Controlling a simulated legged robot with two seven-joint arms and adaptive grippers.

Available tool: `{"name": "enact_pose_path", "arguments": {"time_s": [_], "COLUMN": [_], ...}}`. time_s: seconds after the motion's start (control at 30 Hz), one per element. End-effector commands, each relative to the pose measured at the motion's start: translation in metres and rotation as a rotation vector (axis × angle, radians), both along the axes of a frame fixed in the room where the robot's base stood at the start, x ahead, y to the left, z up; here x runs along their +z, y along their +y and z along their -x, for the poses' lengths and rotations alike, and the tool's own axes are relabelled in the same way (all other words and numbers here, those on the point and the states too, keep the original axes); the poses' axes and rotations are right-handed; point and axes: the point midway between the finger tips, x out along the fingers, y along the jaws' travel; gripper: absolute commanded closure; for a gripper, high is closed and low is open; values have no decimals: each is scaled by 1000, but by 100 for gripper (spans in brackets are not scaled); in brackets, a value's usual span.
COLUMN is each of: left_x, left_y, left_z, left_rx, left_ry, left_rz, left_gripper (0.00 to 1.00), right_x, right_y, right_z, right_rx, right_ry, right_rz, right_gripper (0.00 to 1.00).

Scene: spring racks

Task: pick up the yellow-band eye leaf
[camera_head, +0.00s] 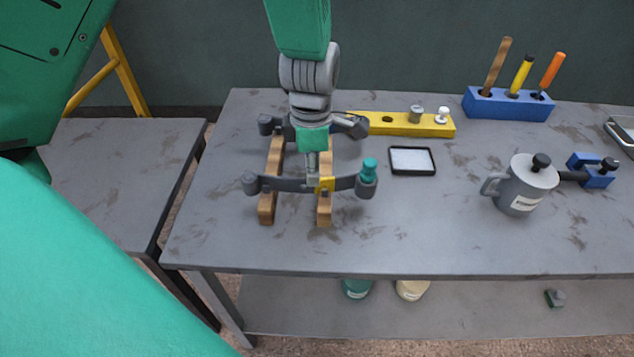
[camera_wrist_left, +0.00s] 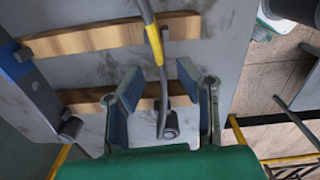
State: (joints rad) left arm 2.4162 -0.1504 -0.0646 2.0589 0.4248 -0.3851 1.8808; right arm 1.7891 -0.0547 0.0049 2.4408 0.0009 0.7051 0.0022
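The yellow-band eye leaf (camera_head: 285,184) is a dark curved bar with an eye at each end, lying across two wooden rails. Its yellow band (camera_head: 325,184) is right of its middle, and a teal piece (camera_head: 369,170) stands at its right eye. My left gripper (camera_head: 312,172) is over the leaf, pointing down. In the left wrist view the gripper (camera_wrist_left: 158,72) is open, its fingers on either side of the leaf (camera_wrist_left: 161,85), near the yellow band (camera_wrist_left: 153,45). Contact cannot be told. A second eye leaf (camera_head: 340,124) lies behind, partly hidden by my arm.
The wooden rails (camera_head: 267,205) sit on the grey table. The front middle of the table is clear.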

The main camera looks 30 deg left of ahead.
Motion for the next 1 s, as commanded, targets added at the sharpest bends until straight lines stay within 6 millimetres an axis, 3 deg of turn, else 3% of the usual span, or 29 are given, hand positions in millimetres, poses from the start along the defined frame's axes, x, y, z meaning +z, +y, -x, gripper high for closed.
{"name": "enact_pose_path", "arguments": {"time_s": [0.2,0.53,0.6,0.63,1.0], "left_x": [-35,-40,-40,-40,-38], "left_y": [-1,-1,-1,-1,-1], "left_z": [-2,-1,-2,-2,-3], "left_rx": [0,0,0,0,0], "left_ry": [5,1,2,2,-2], "left_rz": [0,0,-1,-1,-1], "left_gripper": [70,70,94,100,100], "right_x": [-5,-5,-5,-5,-4], "right_y": [0,0,0,0,0], "right_z": [0,0,0,0,0], "right_rx": [0,0,0,0,0], "right_ry": [0,0,0,0,0], "right_rz": [0,0,0,0,0], "right_gripper": [39,39,39,39,39]}}
